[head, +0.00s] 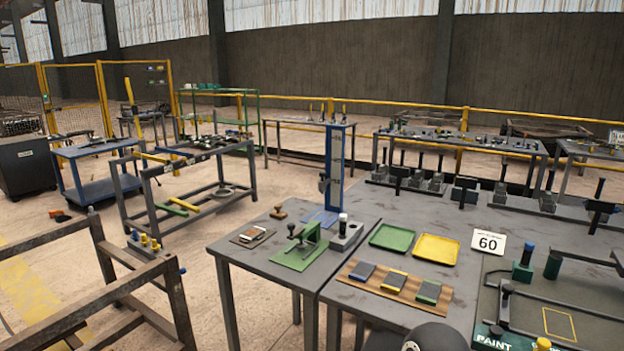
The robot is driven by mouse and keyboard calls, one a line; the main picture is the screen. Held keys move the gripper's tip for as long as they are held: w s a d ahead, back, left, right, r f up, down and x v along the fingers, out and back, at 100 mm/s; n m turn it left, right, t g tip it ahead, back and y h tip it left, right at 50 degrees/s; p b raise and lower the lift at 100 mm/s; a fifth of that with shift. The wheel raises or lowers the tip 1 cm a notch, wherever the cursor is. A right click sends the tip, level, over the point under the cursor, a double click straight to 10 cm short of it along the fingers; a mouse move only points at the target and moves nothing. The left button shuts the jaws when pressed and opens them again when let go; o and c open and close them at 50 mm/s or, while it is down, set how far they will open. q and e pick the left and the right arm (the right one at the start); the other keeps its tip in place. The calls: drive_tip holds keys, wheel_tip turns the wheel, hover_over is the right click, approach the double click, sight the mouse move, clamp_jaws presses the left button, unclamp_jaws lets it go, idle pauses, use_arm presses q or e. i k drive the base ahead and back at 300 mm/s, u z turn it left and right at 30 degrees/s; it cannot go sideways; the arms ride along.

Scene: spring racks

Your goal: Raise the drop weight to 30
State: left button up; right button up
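A tall blue upright column (336,160) with markings on its face stands on a blue base plate (318,217) at the back of the near grey table. A small dark block (324,184) sits at the column's left side, a little below mid-height; it may be the drop weight. The scale numbers are too small to read, so I cannot tell the weight's height. Neither of my grippers shows in the head view.
A green plate with a small press (303,245), a grey block with a dark cylinder (345,232) and a brown board (252,237) stand near the column. Green (392,237) and yellow (436,249) trays and a "60" sign (488,242) lie to the right.

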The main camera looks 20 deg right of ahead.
sight(322, 185)
drive_tip(key=z, duration=0.15)
drive_tip(key=i, duration=0.9)
drive_tip(key=u, duration=0.05)
